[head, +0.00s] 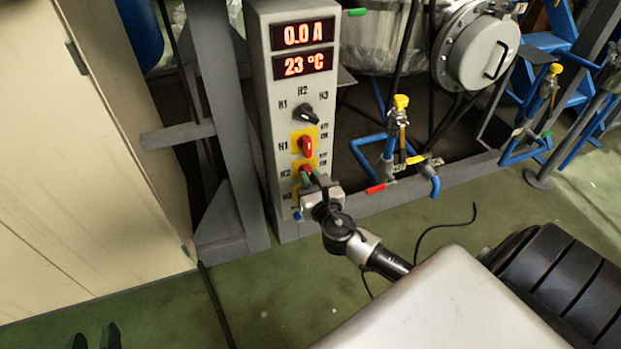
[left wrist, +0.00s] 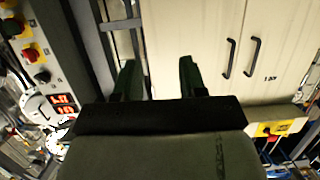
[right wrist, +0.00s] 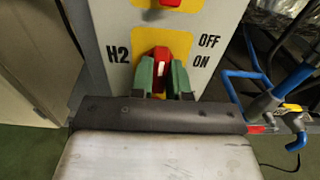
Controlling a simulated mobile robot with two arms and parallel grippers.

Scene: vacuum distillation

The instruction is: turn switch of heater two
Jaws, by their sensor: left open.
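The heater two switch, a red knob on a yellow plate labelled H2, is on the grey control panel (head: 264,100). In the right wrist view the red H2 knob (right wrist: 161,72) has a white mark running nearly upright, with OFF and ON printed to its right. My right gripper (head: 306,177) is at this knob; its green fingers (right wrist: 162,80) are close together on either side of the handle and appear shut on it. They hide part of the knob. My left gripper (head: 94,338) is at the bottom left, open and empty; its spread fingers (left wrist: 158,80) show in the left wrist view.
Above H2 are the red H1 switch (head: 306,146) and a black selector knob (head: 307,114). The displays (head: 303,49) read 0.0 A and 23 °C. A beige cabinet (head: 80,180) stands left. Blue pipes with yellow valves (head: 401,102) stand right of the panel.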

